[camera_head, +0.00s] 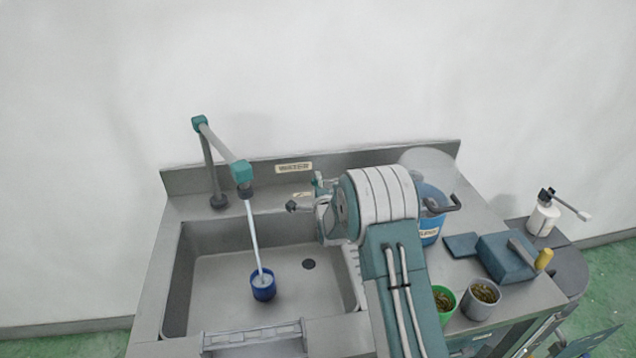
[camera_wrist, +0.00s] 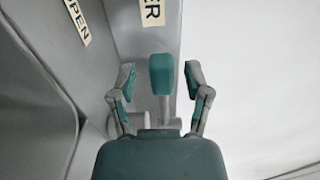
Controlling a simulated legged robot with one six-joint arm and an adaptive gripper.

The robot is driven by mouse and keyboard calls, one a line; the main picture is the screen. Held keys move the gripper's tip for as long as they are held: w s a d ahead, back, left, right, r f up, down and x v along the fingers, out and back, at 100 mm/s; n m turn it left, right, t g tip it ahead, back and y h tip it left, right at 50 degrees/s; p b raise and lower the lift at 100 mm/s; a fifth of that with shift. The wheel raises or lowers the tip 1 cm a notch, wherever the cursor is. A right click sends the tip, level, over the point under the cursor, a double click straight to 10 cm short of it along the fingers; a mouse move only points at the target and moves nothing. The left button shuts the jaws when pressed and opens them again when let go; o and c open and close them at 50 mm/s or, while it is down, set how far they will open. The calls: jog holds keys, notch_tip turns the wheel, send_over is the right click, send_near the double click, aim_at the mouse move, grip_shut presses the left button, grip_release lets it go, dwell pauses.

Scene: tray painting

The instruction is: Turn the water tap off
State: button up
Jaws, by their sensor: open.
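The tap spout (camera_head: 222,147) is a grey pipe with teal joints rising from the sink's back left. A white stream of water (camera_head: 252,231) runs from it into a blue cup (camera_head: 263,287) in the sink. In the wrist view, the teal-topped tap handle (camera_wrist: 162,75) stands upright between the two fingers of my gripper (camera_wrist: 160,88). The fingers are spread, with a visible gap on each side of the handle. In the head view my arm hides most of the handle area near the back wall of the sink.
A WATER label (camera_head: 294,168) is on the backsplash, and an OPEN label (camera_wrist: 77,22) is near the handle. Right of my arm stand a blue bucket (camera_head: 432,213), a green cup (camera_head: 443,301), a grey cup (camera_head: 481,300) and a teal box (camera_head: 505,258).

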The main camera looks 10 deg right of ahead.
jog(key=shift+w+a, duration=0.1)
jog(key=shift+w, duration=0.2)
grip_shut()
jog(key=shift+s, duration=0.15)
jog(key=shift+s+d+f+n+g+y, duration=0.15)
jog(key=shift+s+n+y, duration=0.3)
jog(key=shift+y, duration=0.3)
jog(key=shift+s+r+n+g+y, duration=0.1)
jog(key=shift+s+n+y, duration=0.15)
jog(key=shift+n+y, duration=0.45)
jog(key=shift+s+d+f+n+g+y, duration=0.15)
jog(key=shift+s+n+y, duration=0.2)
jog(key=shift+y, duration=0.5)
jog(key=shift+s+d+n+g+y, duration=0.2)
jog(key=shift+s+n+g+y, duration=0.45)
jog(key=shift+y, duration=0.4)
jog(key=shift+s+d+n+g+y, duration=0.25)
jog(key=shift+s+n+g+y, duration=0.15)
jog(key=shift+n+y, duration=0.55)
jog(key=shift+s+d+n+g+y, duration=0.2)
jog(key=shift+s+n+g+y, duration=0.35)
jog(key=shift+y, duration=0.65)
